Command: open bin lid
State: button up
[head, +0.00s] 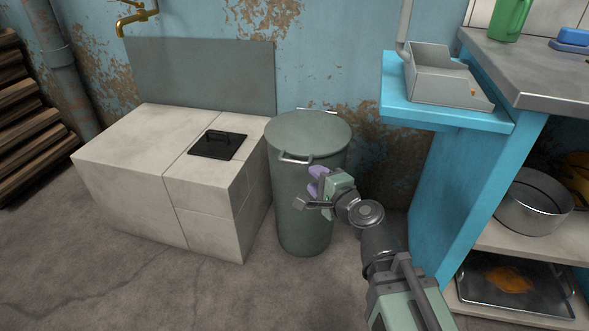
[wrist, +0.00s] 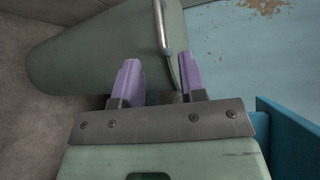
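The grey-green cylindrical bin (head: 302,205) stands on the floor beside the white block counter. Its round lid (head: 308,133) is flat on top and shut, with a metal handle (head: 296,159) at the front rim. My gripper (head: 316,182) is in front of the bin's right side, below the handle. In the wrist view, its two purple fingers (wrist: 160,83) are spread apart with nothing seen between them. The handle (wrist: 161,30) shows there as a metal bar just beyond the fingertips, and the bin body (wrist: 85,55) lies to the left.
The white block counter (head: 130,165) with a black hatch (head: 217,145) stands close on the left. A blue shelf unit (head: 470,190) stands on the right, its ledge bearing a grey tray (head: 440,85). The floor (head: 190,290) in front is clear.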

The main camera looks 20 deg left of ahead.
aim_at(296, 163)
jog(key=b+x, duration=0.1)
jog(key=x, duration=0.9)
jog(key=shift+w+a+f+b, duration=0.1)
jog(key=shift+w+a+b, duration=0.15)
jog(key=shift+w+b, duration=0.05)
grip_shut()
